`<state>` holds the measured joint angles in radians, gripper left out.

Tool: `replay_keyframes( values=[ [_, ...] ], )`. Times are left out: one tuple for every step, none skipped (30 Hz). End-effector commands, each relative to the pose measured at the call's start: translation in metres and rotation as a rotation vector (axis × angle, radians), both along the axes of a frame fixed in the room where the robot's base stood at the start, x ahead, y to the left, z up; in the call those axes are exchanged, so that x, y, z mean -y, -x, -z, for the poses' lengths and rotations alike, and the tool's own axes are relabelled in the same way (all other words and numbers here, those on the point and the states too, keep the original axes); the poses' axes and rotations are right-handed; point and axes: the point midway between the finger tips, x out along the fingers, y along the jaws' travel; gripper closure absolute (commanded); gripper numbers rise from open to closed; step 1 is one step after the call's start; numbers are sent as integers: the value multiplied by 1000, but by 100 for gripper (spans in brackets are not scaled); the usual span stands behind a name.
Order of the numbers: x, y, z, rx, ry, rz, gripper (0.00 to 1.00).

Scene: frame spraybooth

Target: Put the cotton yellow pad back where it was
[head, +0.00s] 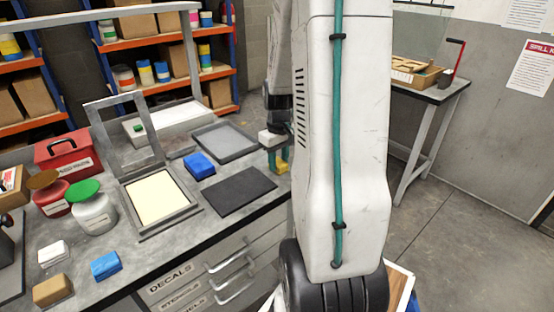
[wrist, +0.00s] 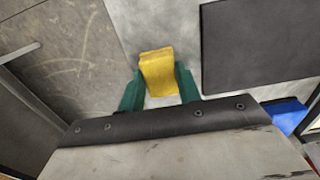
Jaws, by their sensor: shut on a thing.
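The yellow pad (wrist: 158,72) is a small block between the two green fingers of my gripper (wrist: 160,90) in the wrist view. The gripper is shut on it. In the head view the yellow pad (head: 283,167) shows just left of my white arm, with the gripper (head: 277,158) around it near the right end of the grey bench (head: 120,257). The pad is over the bench top or close to it; I cannot tell whether it touches. My arm hides part of the bench's right end.
A dark flat mat (head: 240,191) lies beside the gripper, with a grey tray (head: 224,141) behind it. A blue block (head: 199,165) and a framed screen (head: 155,199) stand further left. Jars (head: 94,212), a red toolbox (head: 69,157) and small blocks (head: 106,265) fill the left side.

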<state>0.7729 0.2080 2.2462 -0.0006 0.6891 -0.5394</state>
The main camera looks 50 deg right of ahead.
Motion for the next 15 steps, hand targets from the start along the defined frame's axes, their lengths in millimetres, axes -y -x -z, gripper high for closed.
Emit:
replay_keyframes(
  values=[
    [0, 0, 0, 1, 1, 1, 88],
    [1, 0, 0, 2, 1, 1, 88],
    [1, 0, -1, 2, 1, 1, 88],
    [1, 0, -1, 1, 1, 1, 88],
    [1, 0, -1, 1, 1, 1, 88],
    [1, 0, 0, 1, 1, 2, 88],
    [1, 1, 0, 1, 1, 2, 88],
    [1, 1, 1, 1, 0, 3, 88],
    [1, 1, 3, 0, 0, 3, 88],
    [1, 1, 3, 0, 0, 3, 64],
    [2, 1, 3, 1, 0, 3, 55],
    [1, 1, 3, 1, 0, 3, 45],
    [1, 1, 3, 1, 0, 3, 45],
    [1, 1, 2, 1, 0, 3, 45],
    [1, 1, 2, 1, 0, 3, 45]
  ],
)
